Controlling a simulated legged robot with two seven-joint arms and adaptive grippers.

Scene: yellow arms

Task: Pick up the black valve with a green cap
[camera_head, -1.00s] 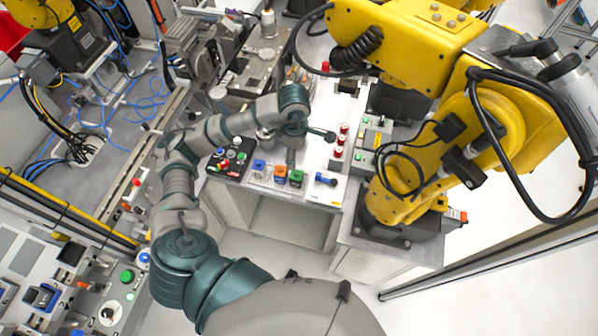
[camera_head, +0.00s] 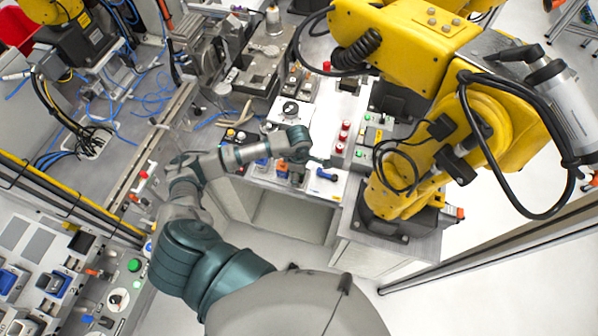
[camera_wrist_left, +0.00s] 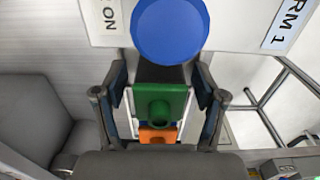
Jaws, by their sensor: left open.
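The valve with a green cap (camera_wrist_left: 160,108) is in the middle of the left wrist view, its cap facing the camera. Its black body is mostly hidden. My left gripper (camera_wrist_left: 160,92) is open, with one finger on each side of the green cap; I cannot tell whether they touch it. In the head view my left gripper (camera_head: 297,176) points down over the front of the white table, hiding most of the green valve.
An orange-capped valve (camera_wrist_left: 158,135) is close beside the green one. A blue-topped valve (camera_head: 262,163) and a blue-handled part (camera_head: 326,174) are on the same white table (camera_head: 310,195). A large blue disc (camera_wrist_left: 170,28) is near the fingers. A yellow robot arm (camera_head: 430,150) stands at right.

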